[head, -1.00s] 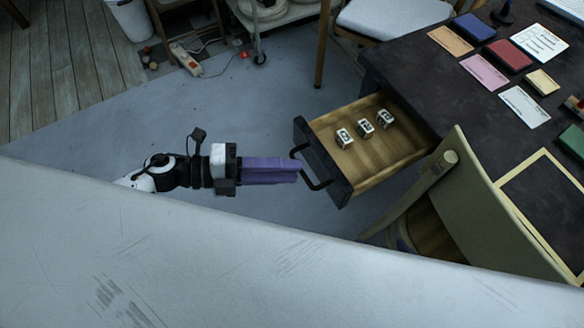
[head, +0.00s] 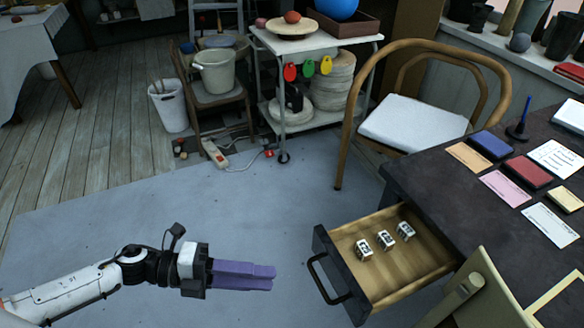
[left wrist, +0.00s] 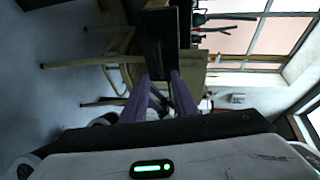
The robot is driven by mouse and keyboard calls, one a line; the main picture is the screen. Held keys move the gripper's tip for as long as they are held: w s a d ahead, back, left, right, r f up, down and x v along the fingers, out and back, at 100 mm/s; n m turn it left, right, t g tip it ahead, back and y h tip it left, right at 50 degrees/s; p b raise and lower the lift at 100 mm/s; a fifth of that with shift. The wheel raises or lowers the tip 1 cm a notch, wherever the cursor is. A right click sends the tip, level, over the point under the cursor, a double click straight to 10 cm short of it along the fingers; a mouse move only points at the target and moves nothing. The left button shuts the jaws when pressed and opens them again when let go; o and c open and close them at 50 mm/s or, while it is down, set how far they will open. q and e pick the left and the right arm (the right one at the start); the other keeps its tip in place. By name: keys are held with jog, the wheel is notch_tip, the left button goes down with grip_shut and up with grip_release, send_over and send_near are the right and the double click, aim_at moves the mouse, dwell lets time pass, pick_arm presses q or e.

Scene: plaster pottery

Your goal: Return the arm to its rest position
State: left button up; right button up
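My left arm comes in from the left in the head view. Its gripper (head: 274,277) has purple fingers pointing right, toward the drawer handle (head: 322,280), with a gap between the tips and the handle. In the left wrist view the fingers (left wrist: 162,85) stand apart with nothing held between them. The drawer (head: 400,279) is pulled out from the dark desk (head: 430,175). Several small white blocks with dark markings, such as this one (head: 364,248), lie inside it. My right gripper is in neither view.
A wooden chair (head: 350,140) with a white seat stands behind the drawer. Another chair back (head: 480,300) is at the lower right. A power strip (head: 215,153) lies near a white trolley (head: 318,48). Grey floor around my left gripper is clear.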

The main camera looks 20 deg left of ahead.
pick_arm(q)
jog(key=w+n+t+y+p, duration=0.35)
jog(key=n+t+y, duration=0.4)
jog(key=n, duration=0.95)
jog(key=s+d+f+n+g+y+p, duration=0.1)
jog(key=s+f+n+g+y, duration=0.3)
jog(key=s+f+n, duration=0.5)
jog(key=n, duration=0.3)
jog(key=shift+s+d+f+y, duration=0.25)
jog(key=shift+d+y, duration=0.05)
jog(key=shift+y, duration=0.05)
